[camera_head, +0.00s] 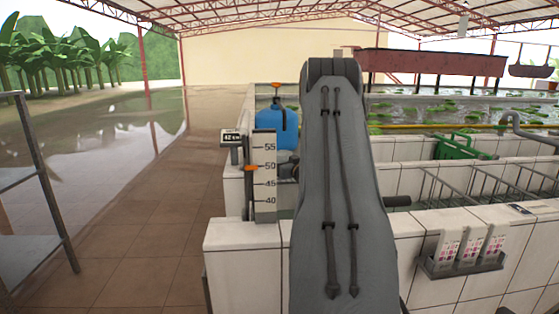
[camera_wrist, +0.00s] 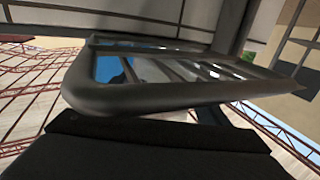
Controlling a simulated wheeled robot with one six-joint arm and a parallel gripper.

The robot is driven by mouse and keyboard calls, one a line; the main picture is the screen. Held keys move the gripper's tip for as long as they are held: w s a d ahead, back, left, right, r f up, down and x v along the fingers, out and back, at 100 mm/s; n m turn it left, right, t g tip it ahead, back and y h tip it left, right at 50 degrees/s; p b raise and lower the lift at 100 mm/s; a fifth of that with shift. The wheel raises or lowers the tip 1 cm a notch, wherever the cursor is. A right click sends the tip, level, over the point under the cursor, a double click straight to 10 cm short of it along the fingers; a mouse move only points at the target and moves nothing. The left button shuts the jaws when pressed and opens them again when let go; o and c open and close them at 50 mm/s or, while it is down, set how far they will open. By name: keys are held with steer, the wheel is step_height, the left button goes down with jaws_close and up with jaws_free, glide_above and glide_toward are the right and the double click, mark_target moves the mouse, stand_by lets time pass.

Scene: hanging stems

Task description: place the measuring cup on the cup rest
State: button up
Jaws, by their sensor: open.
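I cannot make out the measuring cup or the cup rest in either view. In the head view my grey arm stands upright in the middle and hides what is behind it, and my gripper does not show there. In the wrist view a dark block of my gripper (camera_wrist: 155,150) fills the bottom edge. Its fingertips are not clearly seen, and nothing shows held. Just beyond it is a rounded grey frame (camera_wrist: 150,98) with bars, with blue and white showing through; I cannot tell what it is.
A height scale (camera_head: 264,180) with orange markers and a blue container (camera_head: 284,131) stand left of my arm. Right are white tiled walls (camera_head: 455,222), a wire rack (camera_head: 490,185), a green crate (camera_head: 462,147) and a holder with white packets (camera_head: 463,265). The left floor is open, beside a metal shelf (camera_head: 30,240).

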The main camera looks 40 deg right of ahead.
steer(key=shift+r, duration=0.2)
steer(key=b+v, duration=0.2)
steer(key=v, duration=1)
